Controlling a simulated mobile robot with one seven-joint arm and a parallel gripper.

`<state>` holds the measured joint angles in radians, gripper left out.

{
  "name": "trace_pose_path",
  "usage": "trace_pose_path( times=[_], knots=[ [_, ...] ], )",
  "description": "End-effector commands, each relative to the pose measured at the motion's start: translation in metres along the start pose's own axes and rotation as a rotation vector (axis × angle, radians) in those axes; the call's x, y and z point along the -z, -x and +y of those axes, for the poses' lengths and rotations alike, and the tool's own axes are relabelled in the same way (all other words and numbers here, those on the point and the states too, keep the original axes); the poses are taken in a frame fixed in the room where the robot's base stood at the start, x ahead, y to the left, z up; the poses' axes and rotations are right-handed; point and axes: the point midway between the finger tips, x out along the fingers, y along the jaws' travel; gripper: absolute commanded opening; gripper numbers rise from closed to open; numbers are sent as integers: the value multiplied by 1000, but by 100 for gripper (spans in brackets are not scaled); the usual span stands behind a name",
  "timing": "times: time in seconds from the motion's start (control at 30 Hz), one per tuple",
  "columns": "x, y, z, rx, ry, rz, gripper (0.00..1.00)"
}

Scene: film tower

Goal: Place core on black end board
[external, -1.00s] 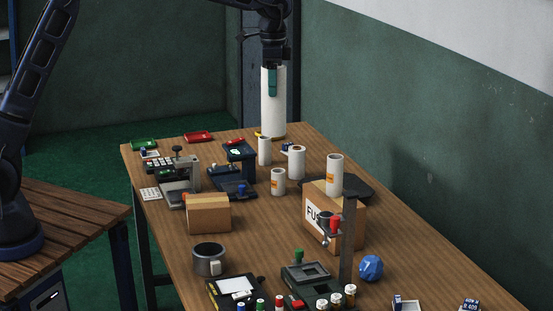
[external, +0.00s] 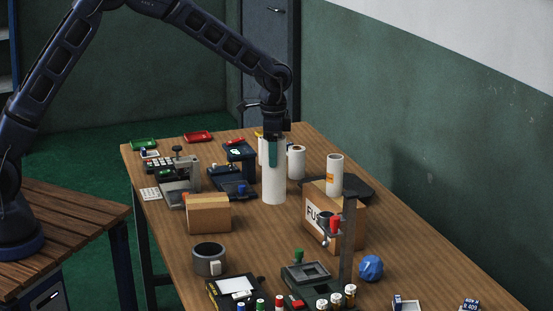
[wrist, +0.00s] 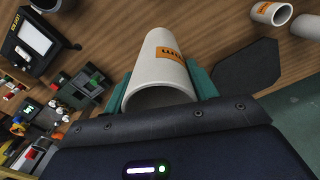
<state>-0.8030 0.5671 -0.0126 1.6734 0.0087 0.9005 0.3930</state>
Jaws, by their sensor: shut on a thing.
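My gripper (external: 273,152) is shut on a tall white core (external: 274,185), held upright with the fingers at its upper end. In the wrist view the held core (wrist: 159,75) is a hollow white tube between the teal fingertips (wrist: 160,95), with an orange label showing in line with it. A flat black board (external: 361,187), seemingly the black end board, lies to the right in the external view, partly hidden by the cardboard box. It also shows right of the core in the wrist view (wrist: 245,80). The core is apart from it; its height above the table is unclear.
Another white core (external: 335,176) appears at the cardboard box (external: 345,225). A shorter core (external: 297,162) stands just behind the held one. A grey post (external: 348,240), a blue ball (external: 371,268) and a smaller box (external: 208,213) are nearby. The central table front has some free wood.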

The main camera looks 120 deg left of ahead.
Motion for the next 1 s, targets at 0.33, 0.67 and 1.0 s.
trace_pose_path(
  times=[0.33, 0.67, 1.0],
  knots=[
    [0, -54, 0, -1, -1, -1, 16],
    [-1, -82, 0, -1, 0, -2, 16],
    [0, -99, 0, 0, 1, 0, 16]
  ],
)
